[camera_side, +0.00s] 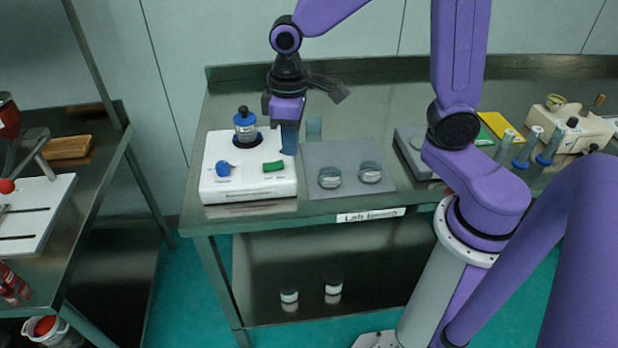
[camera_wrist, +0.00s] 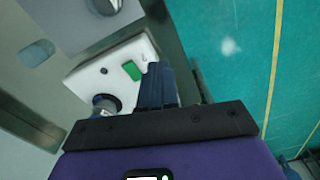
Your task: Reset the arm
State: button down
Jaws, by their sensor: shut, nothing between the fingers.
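My gripper (camera_side: 289,138) is shut and empty, pointing down just right of the blue-topped sieve stack on the white vibrating machine. In the wrist view its dark fingers (camera_wrist: 158,84) are together in front of the machine. The white machine (camera_side: 223,190) sits at the left end of the bench, with a blue knob (camera_side: 223,169) and a green switch (camera_side: 273,166) on its top. It also shows in the wrist view (camera_wrist: 95,78), with the green switch (camera_wrist: 132,70). The sieve stack (camera_side: 244,125) stands upright at the machine's back. I cannot tell whether the fingers touch the machine.
A grey mat (camera_side: 345,151) right of the machine bears two round metal-rimmed dishes (camera_side: 330,177) (camera_side: 370,172). A grey device (camera_side: 413,152), tubes and a yellow pad (camera_side: 499,127) lie further right. A second table (camera_side: 35,240) stands left across a gap.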

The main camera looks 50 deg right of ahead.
jog(key=s+d+n, duration=0.2)
jog(key=s+n, duration=0.1)
jog(key=s, duration=0.6)
jog(key=s+d+n, duration=0.2)
jog(key=s+n, duration=0.1)
jog(key=s, duration=0.7)
jog(key=shift+s+d+r+n, duration=0.2)
jog(key=shift+d+r+n, duration=0.1)
jog(key=shift+d+r, duration=0.1)
